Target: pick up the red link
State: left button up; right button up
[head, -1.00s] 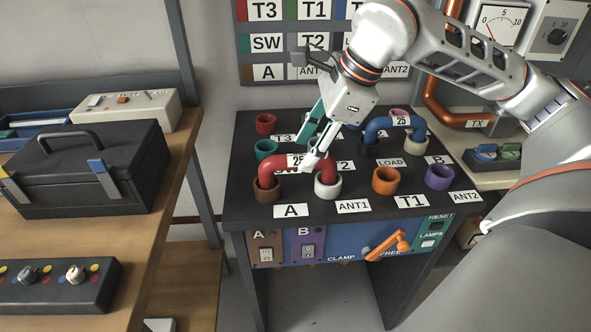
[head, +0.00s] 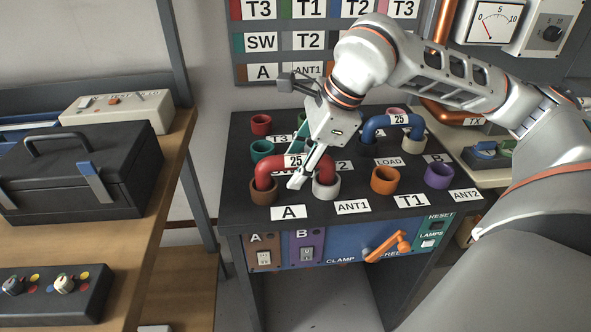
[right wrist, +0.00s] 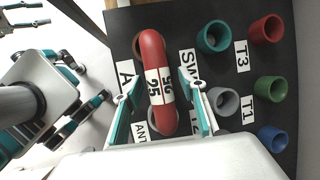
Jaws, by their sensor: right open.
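The red link (head: 264,173) is an upside-down U with a white "25" label. Its ends stand in the brown socket at A (head: 258,197) and the white socket at ANT1 (head: 327,189). My right gripper (head: 298,160) is open around the middle of the link, one finger on the near side and one behind. In the right wrist view the red link (right wrist: 151,60) runs between the two teal fingers of my right gripper (right wrist: 160,103), with a gap at each side. What looks like my left gripper (right wrist: 82,105) shows at the left there; its jaw state is unclear.
A blue link (head: 376,127) stands behind to the right. Empty orange (head: 385,181) and purple (head: 438,177) sockets are right of the red link. An orange lever (head: 388,246) is on the front panel, its handle over the FREE lettering. A black toolbox (head: 82,180) sits on the left bench.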

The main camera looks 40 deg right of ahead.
jog(key=shift+f, duration=0.15)
grip_shut()
dwell(0.4)
